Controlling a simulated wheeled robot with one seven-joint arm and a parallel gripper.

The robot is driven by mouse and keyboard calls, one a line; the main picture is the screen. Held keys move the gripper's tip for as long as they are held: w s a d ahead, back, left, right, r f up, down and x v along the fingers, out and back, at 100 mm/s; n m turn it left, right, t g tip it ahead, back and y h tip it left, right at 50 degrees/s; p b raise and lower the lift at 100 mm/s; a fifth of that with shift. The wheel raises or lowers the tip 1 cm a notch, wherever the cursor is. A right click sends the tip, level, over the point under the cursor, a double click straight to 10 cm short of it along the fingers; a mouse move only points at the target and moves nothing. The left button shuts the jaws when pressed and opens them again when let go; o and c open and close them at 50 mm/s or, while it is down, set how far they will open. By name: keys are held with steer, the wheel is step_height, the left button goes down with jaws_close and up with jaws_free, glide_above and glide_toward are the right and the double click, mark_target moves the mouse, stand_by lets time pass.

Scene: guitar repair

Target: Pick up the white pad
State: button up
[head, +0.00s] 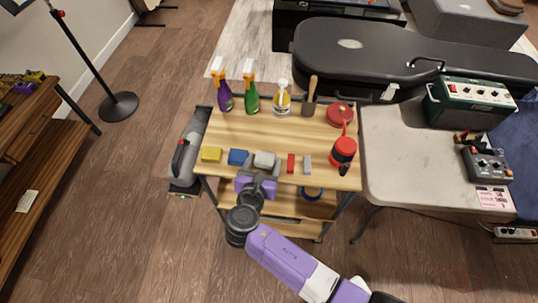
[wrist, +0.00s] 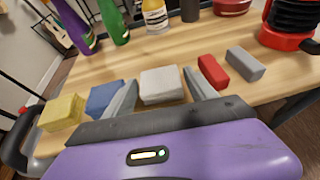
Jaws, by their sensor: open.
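The white pad (head: 265,159) lies on the wooden cart top near its front edge, between a blue pad and a red block. In the wrist view the white pad (wrist: 161,84) is a pale, soft-edged block just ahead of my gripper. My gripper (head: 262,177) is open and empty at the cart's front edge. In the wrist view its two grey fingers (wrist: 160,92) point toward the pad, one on each side of its near part. I cannot tell whether they touch it.
A yellow pad (head: 211,155) and blue pad (head: 238,157) lie left of the white pad; a red block (head: 291,163) and grey block (head: 307,164) lie right. Spray bottles (head: 251,95) stand behind. A red-and-black container (head: 344,151) stands at the right edge. The cart's middle is clear.

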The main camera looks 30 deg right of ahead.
steer(key=shift+w+d+f, duration=0.2)
steer(key=shift+w+d, duration=0.05)
steer(key=shift+w, duration=0.1)
steer(key=c, duration=1.1)
steer(key=shift+r, duration=0.1)
